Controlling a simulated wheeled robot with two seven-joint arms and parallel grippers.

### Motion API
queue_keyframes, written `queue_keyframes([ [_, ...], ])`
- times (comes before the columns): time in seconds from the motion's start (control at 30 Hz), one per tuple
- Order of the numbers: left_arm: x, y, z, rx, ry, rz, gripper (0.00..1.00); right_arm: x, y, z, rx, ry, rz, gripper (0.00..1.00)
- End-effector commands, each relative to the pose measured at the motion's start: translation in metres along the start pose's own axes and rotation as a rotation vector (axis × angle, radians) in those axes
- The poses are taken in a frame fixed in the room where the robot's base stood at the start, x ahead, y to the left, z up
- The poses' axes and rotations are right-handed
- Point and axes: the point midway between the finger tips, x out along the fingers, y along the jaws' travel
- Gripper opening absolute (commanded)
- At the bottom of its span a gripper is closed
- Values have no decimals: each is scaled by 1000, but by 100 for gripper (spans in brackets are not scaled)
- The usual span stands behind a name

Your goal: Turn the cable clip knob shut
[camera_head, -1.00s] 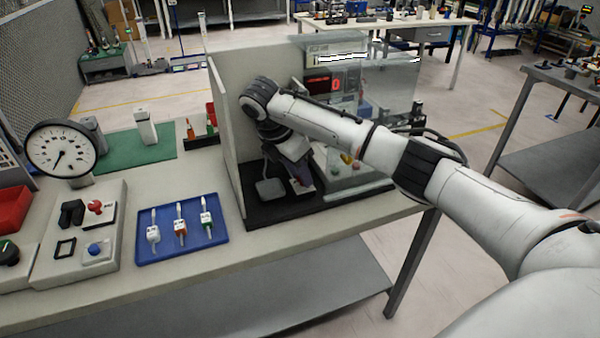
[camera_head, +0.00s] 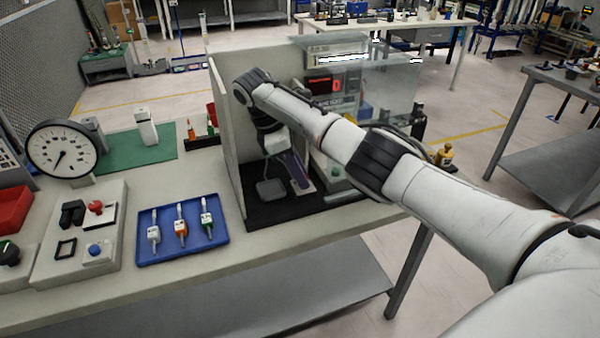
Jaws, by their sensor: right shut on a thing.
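My right arm reaches from the lower right into a foam-walled bay. My right gripper (camera_head: 274,143) is at its end, pointing down beside the left foam wall (camera_head: 226,140). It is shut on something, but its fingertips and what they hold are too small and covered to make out. I cannot pick out the cable clip or its knob. Below the gripper, a grey pad (camera_head: 271,189) and a slanted dark purple piece (camera_head: 298,171) stand on the bay's black base (camera_head: 275,213). My left gripper is not in view.
A red-lit display (camera_head: 319,86) and clear panels (camera_head: 390,90) stand behind my arm. Left of the bay are a blue tray (camera_head: 152,259) with tools, a switch panel with a red knob (camera_head: 95,207), and a round gauge (camera_head: 62,150). The bench front edge is clear.

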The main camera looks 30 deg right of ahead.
Motion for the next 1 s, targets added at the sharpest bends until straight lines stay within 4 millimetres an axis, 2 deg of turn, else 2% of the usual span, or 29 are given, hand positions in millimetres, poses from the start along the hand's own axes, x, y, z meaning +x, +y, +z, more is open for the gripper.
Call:
queue_keyframes([
  [0.53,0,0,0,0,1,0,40,-1,0,0,27,0,-9,0],
  [0.57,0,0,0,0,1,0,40,-1,0,0,26,0,-9,26],
  [0.63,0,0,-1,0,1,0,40,-1,0,0,26,0,-9,38],
  [1.0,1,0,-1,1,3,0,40,-4,1,0,26,1,-9,40],
])
